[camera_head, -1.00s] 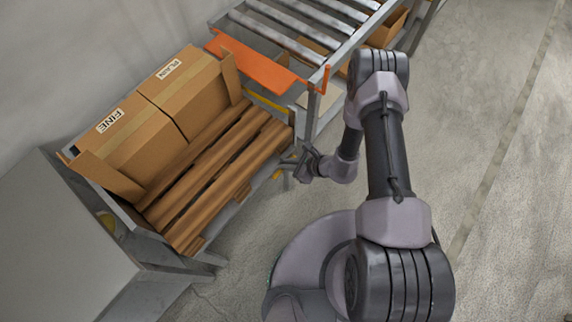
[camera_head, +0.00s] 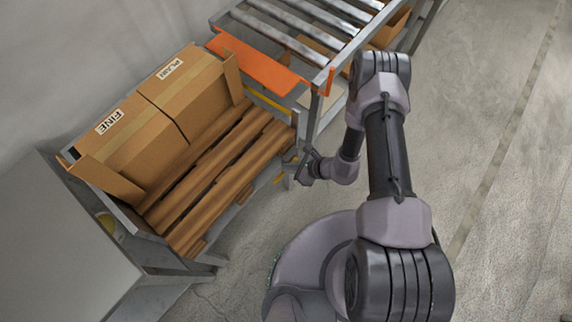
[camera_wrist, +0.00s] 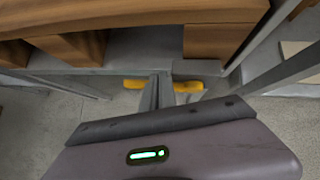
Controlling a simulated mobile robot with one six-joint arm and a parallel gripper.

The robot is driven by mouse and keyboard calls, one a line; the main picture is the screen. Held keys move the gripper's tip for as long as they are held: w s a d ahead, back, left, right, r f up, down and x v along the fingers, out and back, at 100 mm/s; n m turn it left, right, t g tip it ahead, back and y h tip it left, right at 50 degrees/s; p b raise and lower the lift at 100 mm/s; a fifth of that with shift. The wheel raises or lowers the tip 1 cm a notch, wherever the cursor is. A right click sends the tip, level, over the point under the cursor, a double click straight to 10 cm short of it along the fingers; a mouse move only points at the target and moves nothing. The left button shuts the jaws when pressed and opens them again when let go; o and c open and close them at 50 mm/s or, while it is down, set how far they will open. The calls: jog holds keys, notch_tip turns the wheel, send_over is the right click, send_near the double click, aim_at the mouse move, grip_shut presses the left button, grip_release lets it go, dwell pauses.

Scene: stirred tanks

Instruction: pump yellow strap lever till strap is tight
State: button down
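In the wrist view, a yellow bar, which looks like the strap lever (camera_wrist: 135,84), shows on both sides of a narrow grey shape that hides its middle. The shape looks like the fingers of my gripper (camera_wrist: 160,90), but whether they grip the bar is unclear. In the head view, my gripper (camera_head: 308,167) is low beside the near right side of the pallet stand. A small yellow piece (camera_head: 279,180) shows just left of it. The strap itself cannot be made out clearly, so its tightness cannot be told.
Two cardboard boxes (camera_head: 170,110) sit on a metal stand with wooden slats (camera_head: 220,180). A roller conveyor (camera_head: 290,25) with an orange plate (camera_head: 255,60) stands behind. A yellow strip (camera_head: 268,103) shows at the stand's far end. A grey cabinet (camera_head: 60,240) is at left. Floor at right is clear.

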jog(key=shift+w+d+r+p, duration=0.25)
jog(key=shift+d+r+p, duration=0.1)
jog(key=shift+r, duration=0.25)
jog(key=shift+w+d+r+p, duration=0.2)
jog(key=shift+w+r+p, duration=0.1)
jog(key=shift+r, duration=0.3)
jog(key=shift+w+d+r+p, duration=0.25)
jog(key=shift+d+r+p, duration=0.1)
jog(key=shift+r, duration=0.25)
jog(key=r, duration=0.1)
jog(key=w+d+r+p, duration=0.1)
jog(key=r, duration=0.1)
jog(key=w+r+p, duration=0.1)
jog(key=shift+d+r, duration=0.15)
jog(key=shift+d, duration=0.1)
